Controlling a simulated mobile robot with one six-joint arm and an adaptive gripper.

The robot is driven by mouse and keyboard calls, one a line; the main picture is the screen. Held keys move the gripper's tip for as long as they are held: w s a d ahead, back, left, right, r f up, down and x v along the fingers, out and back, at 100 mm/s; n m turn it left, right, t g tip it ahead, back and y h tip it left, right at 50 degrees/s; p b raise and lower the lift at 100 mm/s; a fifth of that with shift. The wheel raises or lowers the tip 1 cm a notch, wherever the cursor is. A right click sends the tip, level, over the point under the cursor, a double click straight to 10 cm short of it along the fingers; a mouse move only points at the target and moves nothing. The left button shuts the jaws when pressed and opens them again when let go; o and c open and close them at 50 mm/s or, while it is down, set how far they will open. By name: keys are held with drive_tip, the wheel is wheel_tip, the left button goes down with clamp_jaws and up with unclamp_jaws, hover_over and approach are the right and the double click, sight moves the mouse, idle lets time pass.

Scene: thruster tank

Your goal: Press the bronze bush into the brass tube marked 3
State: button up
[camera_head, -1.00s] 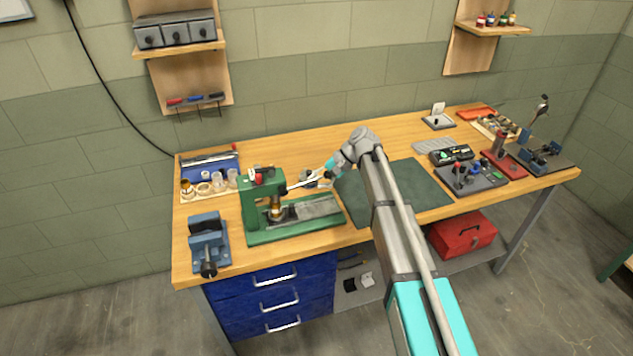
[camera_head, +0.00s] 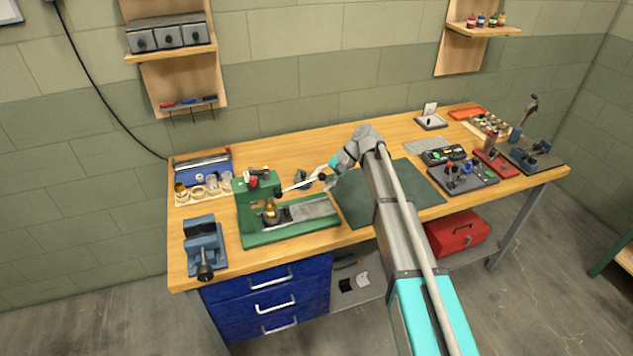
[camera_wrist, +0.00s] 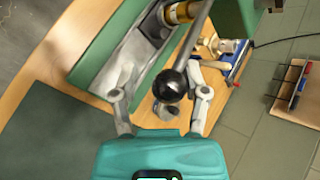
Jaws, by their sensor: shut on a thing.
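The green arbor press (camera_head: 243,212) stands at the left of the bench. A brass-coloured cylinder (camera_head: 270,212) stands upright under its ram; it also shows at the top of the wrist view (camera_wrist: 181,12). I cannot make out the bush separately or read any number. The press lever (camera_head: 298,185) slants slightly up to the right and ends in a black ball knob (camera_head: 322,177). My gripper (camera_head: 328,174) is at this end, its fingers on either side of the knob (camera_wrist: 171,86) in the wrist view, shut on it. The exact contact is unclear.
A blue vice (camera_head: 205,246) stands left of the press. A wooden rack (camera_head: 204,198) with several rings and cups is behind it. A small grey block (camera_head: 302,178) sits behind the lever. A dark green mat (camera_head: 425,185) lies to the right, with control boxes (camera_head: 463,178) beyond.

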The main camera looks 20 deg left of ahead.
drive_tip(key=w+d+r+p, duration=0.2)
drive_tip(key=w+d+r, duration=0.1)
drive_tip(key=w+d, duration=0.4)
drive_tip(key=shift+d+p, duration=0.4)
drive_tip(key=shift+d, duration=1.35)
idle(0.5)
drive_tip(key=shift+s+a+r, duration=0.1)
drive_tip(key=shift+s, duration=0.05)
drive_tip(key=c, duration=0.5)
drive_tip(key=shift+s+a+r+p, duration=0.2)
drive_tip(key=shift+p, duration=0.35)
clamp_jaws()
drive_tip(key=s+a+r+m+t+h+p, duration=0.3)
drive_tip(key=s+a+r+m+p, duration=0.1)
drive_tip(key=r+p, duration=0.3)
drive_tip(key=s+a+r+m+t+h+p, duration=0.3)
drive_tip(key=s+a+r+m+t+p, duration=0.1)
drive_tip(key=p, duration=0.7)
drive_tip(key=shift+s+a+r+m+h, duration=0.35)
drive_tip(key=shift+s+r+m, duration=0.35)
drive_tip(key=shift+r+m, duration=0.7)
drive_tip(key=shift+d, duration=0.1)
